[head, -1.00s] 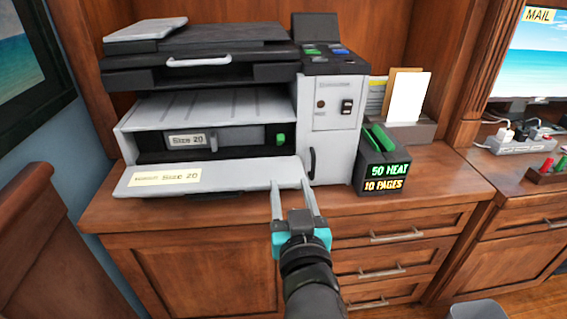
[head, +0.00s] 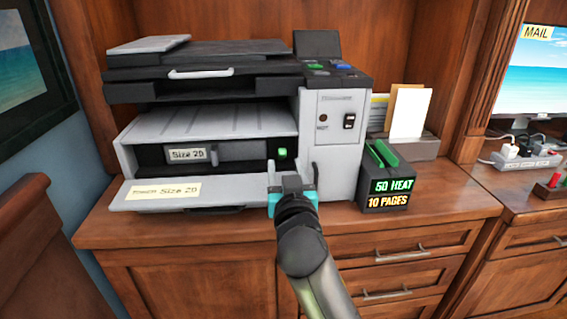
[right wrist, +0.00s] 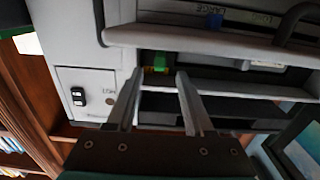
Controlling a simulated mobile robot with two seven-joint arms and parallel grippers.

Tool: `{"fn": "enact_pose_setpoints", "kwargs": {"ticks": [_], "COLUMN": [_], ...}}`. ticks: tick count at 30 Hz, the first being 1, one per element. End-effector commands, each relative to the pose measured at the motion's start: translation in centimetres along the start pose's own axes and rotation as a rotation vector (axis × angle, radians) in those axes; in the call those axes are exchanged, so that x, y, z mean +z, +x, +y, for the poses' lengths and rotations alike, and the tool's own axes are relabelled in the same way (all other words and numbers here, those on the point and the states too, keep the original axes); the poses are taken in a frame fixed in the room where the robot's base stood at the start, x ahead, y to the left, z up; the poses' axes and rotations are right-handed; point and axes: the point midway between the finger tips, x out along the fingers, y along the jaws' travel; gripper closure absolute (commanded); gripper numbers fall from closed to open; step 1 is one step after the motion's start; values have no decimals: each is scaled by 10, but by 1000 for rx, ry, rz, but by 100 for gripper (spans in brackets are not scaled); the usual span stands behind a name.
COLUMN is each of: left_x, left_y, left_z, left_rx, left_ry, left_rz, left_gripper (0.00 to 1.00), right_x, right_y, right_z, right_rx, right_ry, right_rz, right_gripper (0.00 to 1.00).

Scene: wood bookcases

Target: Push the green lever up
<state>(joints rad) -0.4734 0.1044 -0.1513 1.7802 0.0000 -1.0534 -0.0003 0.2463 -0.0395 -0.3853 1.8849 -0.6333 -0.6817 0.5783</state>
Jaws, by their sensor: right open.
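The small green lever (head: 282,153) sits at the right end of the dark panel inside the printer's open middle bay. It also shows in the right wrist view (right wrist: 160,60), just beyond and between the fingertips. My right gripper (head: 285,172) is open, just below and in front of the lever in the head view. In the right wrist view the right gripper's fingers (right wrist: 160,76) are apart, with nothing held between them. Whether a finger touches the lever I cannot tell. The printer (head: 331,160) stands on a wooden cabinet. My left gripper is not in view.
The lowered front flap (head: 230,188) with a "Size 20" label juts out left of my right gripper. A black box (head: 376,176) with green tops and a "50 HEAT, 10 PAGES" display stands right of the printer. The cabinet top (head: 450,190) farther right is clear.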

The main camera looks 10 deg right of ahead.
Motion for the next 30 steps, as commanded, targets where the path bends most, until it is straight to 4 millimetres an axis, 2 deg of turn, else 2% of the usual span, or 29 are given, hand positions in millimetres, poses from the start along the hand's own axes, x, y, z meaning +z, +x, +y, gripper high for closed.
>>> {"fn": "enact_pose_setpoints", "kwargs": {"ticks": [3, 9, 21, 23, 30], "left_x": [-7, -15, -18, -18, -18], "left_y": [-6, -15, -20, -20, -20], "left_z": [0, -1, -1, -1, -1], "left_rx": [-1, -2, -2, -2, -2], "left_ry": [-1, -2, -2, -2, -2], "left_rz": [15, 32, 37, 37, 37], "left_gripper": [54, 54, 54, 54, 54], "right_x": [0, 1, 0, 0, 0], "right_y": [16, 34, 39, 39, 39], "right_z": [1, 0, 0, 0, 0], "right_rx": [1, 0, 0, 0, 0], "right_ry": [-2, -1, 0, 0, 0], "right_rz": [1, 0, -1, -1, -1], "right_gripper": [48, 48, 48, 52, 79]}}
